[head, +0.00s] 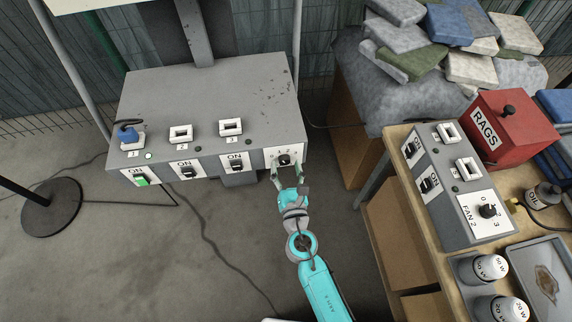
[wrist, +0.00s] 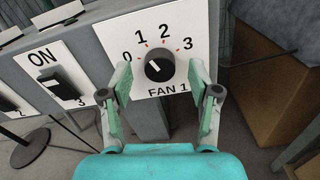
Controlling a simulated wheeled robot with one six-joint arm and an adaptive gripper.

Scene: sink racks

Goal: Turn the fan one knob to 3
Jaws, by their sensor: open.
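The fan one knob is a round black knob (wrist: 160,67) on a white plate (wrist: 187,22) marked 0, 1, 2, 3 and FAN 1. A pale pointer mark on it seems to face left, towards the 0. In the head view the knob (head: 285,160) sits at the right end of the long grey box's front. My gripper (wrist: 160,76) is open, with one finger on each side of the knob and visible gaps between. In the head view my gripper (head: 290,174) is just in front of the plate.
The long grey box (head: 215,95) has ON switches to the left; one (wrist: 57,88) is close to my left finger. A second box with a FAN 2 knob (head: 487,211) stands on the wooden bench at right. Open floor (head: 215,265) lies in front.

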